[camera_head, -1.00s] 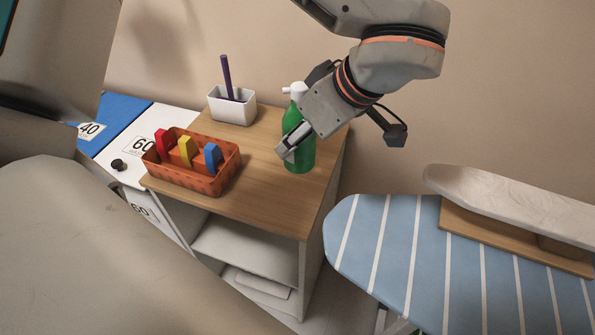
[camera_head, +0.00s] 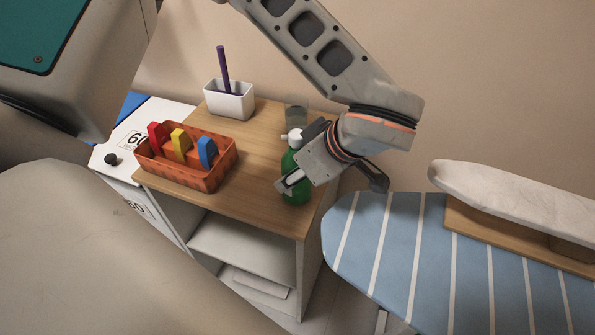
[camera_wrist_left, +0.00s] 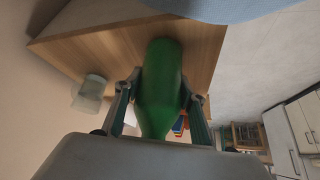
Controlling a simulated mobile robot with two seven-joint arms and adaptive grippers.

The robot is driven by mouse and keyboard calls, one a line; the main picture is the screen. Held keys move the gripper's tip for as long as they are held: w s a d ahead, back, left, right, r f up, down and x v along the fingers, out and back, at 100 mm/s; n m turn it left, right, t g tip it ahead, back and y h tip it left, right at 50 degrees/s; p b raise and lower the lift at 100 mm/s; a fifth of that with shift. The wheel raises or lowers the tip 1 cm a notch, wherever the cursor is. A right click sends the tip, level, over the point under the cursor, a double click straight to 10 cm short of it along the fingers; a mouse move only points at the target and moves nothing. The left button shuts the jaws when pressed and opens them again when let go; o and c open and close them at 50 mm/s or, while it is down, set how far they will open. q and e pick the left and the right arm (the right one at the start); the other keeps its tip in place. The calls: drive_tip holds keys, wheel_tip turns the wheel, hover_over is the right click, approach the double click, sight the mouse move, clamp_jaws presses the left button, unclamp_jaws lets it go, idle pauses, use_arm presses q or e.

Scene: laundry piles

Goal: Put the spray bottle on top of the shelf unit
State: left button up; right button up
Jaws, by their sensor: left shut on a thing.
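The green spray bottle (camera_head: 295,190) with a white nozzle stands upright over the right part of the shelf unit's wooden top (camera_head: 265,190), near its front right corner. My left gripper (camera_head: 294,179) is shut on its body and hides part of it. In the left wrist view, the green bottle (camera_wrist_left: 160,85) sits between the two fingers of the left gripper (camera_wrist_left: 158,95), with the wooden top beyond. I cannot tell for sure whether its base touches the wood. My right gripper is not in view.
A clear cup (camera_head: 296,116) stands behind the bottle. An orange basket (camera_head: 185,178) with coloured blocks and a white pot (camera_head: 230,102) with a purple stick stand to the left on the top. A blue striped ironing board (camera_head: 400,250) lies close on the right.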

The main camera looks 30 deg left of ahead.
use_arm(q)
drive_tip(key=shift+f, duration=0.1)
drive_tip(key=o, duration=1.2)
drive_tip(key=shift+c, duration=0.2)
drive_tip(key=p+v, duration=0.2)
drive_tip(key=v, duration=1)
